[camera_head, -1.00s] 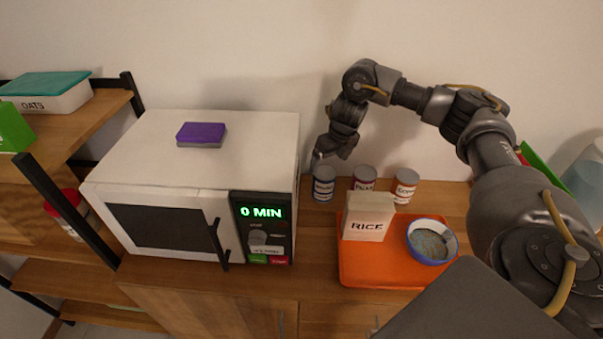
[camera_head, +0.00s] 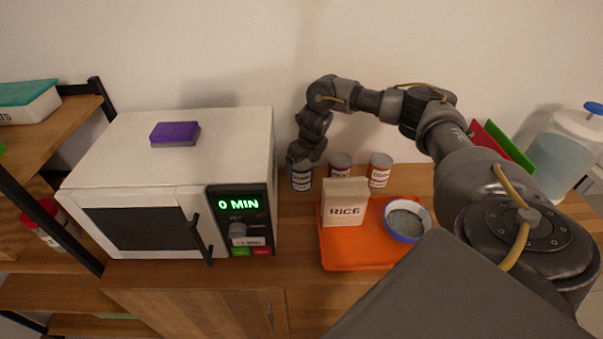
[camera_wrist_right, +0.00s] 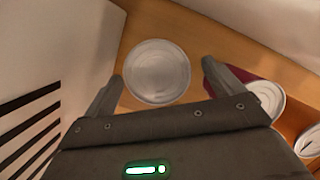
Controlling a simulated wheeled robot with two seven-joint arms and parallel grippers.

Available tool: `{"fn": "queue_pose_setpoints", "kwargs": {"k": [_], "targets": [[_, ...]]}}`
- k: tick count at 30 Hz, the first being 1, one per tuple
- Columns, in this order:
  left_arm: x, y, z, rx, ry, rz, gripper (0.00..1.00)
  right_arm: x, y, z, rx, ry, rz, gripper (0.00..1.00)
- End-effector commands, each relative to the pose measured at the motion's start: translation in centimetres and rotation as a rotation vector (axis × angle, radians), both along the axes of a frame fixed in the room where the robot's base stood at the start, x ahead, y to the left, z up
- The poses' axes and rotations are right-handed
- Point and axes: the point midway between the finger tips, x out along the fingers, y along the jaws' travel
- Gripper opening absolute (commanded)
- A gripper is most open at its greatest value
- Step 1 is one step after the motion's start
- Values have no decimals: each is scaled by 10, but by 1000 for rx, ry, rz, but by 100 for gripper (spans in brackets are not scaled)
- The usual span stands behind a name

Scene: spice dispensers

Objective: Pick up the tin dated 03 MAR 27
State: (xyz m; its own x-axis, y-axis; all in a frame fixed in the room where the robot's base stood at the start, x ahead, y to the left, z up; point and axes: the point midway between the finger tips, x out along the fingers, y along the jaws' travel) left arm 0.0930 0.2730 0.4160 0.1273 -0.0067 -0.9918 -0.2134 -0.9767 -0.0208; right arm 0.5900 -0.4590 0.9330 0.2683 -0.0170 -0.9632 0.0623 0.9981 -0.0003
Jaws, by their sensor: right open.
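Three tins stand in a row on the wooden counter behind the orange tray: a blue-labelled tin (camera_head: 302,180), a dark red-labelled tin (camera_head: 340,165) and an orange-red-labelled tin (camera_head: 380,171). Their dates are too small to read. My right gripper (camera_head: 300,163) is at the blue-labelled tin and hides its top. In the right wrist view, the right gripper (camera_wrist_right: 161,85) is open, with a round grey tin lid (camera_wrist_right: 157,72) between and just beyond its fingers. The dark red tin (camera_wrist_right: 268,98) is close beside the right-hand finger. My left gripper is not in view.
The white microwave (camera_head: 165,165), with a purple sponge (camera_head: 175,132) on top, stands left of the tins. The orange tray (camera_head: 345,257) holds a rice box (camera_head: 343,205) and a blue bowl (camera_head: 407,220) in front of them. A clear jug (camera_head: 565,150) stands at the right.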

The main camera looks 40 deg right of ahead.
Motion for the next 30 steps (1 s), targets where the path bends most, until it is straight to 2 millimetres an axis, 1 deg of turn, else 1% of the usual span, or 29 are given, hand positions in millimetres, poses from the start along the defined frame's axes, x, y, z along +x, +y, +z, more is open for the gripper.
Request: {"fn": "queue_pose_setpoints", "kwargs": {"k": [1, 3, 6, 9, 11, 16, 25, 30], "targets": [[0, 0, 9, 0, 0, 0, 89, 3, 2, -4, 0, 4, 0, 93], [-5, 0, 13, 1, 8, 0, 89, 7, 2, -14, -1, 4, 0, 93], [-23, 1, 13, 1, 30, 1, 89, 10, 2, -28, 0, 3, 0, 93], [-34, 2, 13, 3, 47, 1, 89, 12, 1, -34, 0, 1, 1, 93], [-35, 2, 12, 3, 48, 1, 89, 12, 1, -35, 0, 0, 1, 93], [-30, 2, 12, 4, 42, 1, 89, 12, 1, -35, 0, 0, 1, 93], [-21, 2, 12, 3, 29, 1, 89, 12, 1, -35, 1, 0, 1, 54], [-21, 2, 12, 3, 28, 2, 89, 12, 1, -35, 1, 0, 1, 31]]}}
